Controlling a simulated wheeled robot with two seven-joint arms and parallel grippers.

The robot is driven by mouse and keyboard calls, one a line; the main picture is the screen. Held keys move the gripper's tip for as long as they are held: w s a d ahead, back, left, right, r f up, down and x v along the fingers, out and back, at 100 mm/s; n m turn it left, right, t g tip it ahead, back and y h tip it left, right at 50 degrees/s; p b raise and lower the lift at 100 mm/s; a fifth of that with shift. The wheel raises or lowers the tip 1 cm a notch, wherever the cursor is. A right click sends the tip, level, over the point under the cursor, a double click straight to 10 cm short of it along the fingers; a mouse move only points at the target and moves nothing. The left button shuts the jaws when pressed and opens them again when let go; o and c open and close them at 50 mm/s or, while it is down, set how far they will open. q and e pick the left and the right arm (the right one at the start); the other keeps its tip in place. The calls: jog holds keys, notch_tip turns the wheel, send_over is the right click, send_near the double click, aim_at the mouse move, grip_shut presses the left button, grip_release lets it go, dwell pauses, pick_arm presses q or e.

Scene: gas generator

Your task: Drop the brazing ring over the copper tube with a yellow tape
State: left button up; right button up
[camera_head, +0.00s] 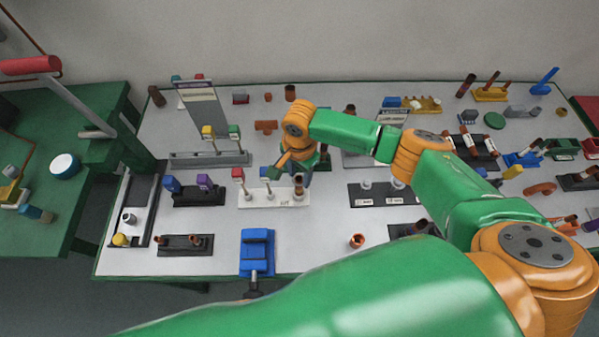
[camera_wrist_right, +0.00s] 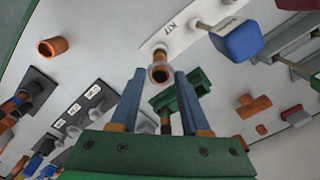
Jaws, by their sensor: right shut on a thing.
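My right gripper (camera_wrist_right: 158,74) points down at the end of the white KIT plate (camera_wrist_right: 182,24), its two blue-grey fingers on either side of a short copper piece. The small ring-like end (camera_wrist_right: 159,75) between the fingertips has a pale rim and dark centre; I take it for the brazing ring. In the head view the right gripper (camera_head: 301,177) is over the right end of the KIT plate (camera_head: 262,199), with a copper post (camera_head: 299,188) under it. Whether ring and post touch cannot be told. I cannot pick out the yellow-taped copper tube with certainty. My left gripper is not in view.
A black rack (camera_head: 198,196) is left, a blue vise (camera_head: 257,249) in front, and a labelled black rack (camera_head: 372,202) right. Bare table shows around the copper cup (camera_head: 357,241).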

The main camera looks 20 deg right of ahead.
jog(key=o, duration=0.9)
notch_tip(320, 180, up, 7)
jog(key=shift+r+b, duration=0.1)
jog(key=shift+b, duration=0.2)
